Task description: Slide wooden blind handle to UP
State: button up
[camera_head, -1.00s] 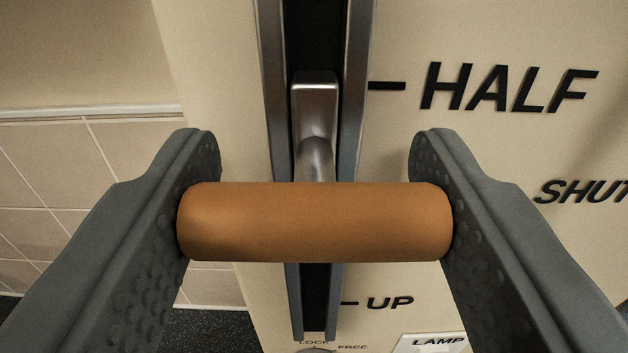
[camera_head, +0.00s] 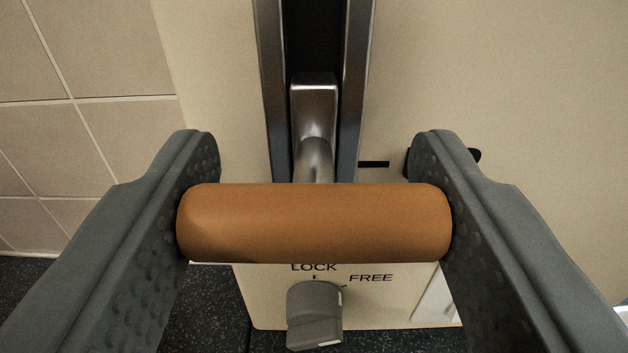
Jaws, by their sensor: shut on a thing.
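The wooden blind handle (camera_head: 314,223) is an orange-brown horizontal cylinder on a metal stem. The stem's metal block (camera_head: 315,95) sits in a dark vertical slot (camera_head: 313,35) with grey metal rails. My gripper (camera_head: 315,222) is shut on the handle, one grey finger against each end. A short black mark (camera_head: 373,164) lies right of the slot, level with the lower stem and below the block's top. Black lettering beside it is mostly hidden behind the right finger. The handle covers the slot's lower end.
A grey knob (camera_head: 315,314) stands just below the handle, under LOCK and FREE lettering. A pale plate (camera_head: 436,300) shows partly behind the right finger. Tiled wall (camera_head: 100,130) is at the left, with dark speckled floor (camera_head: 205,310) below.

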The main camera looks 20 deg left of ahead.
jog(key=shift+f, duration=1.1)
jog(key=o, duration=1.4)
jog(key=shift+s, duration=0.1)
jog(key=v, duration=1.7)
jog(key=shift+s+d+r, duration=0.15)
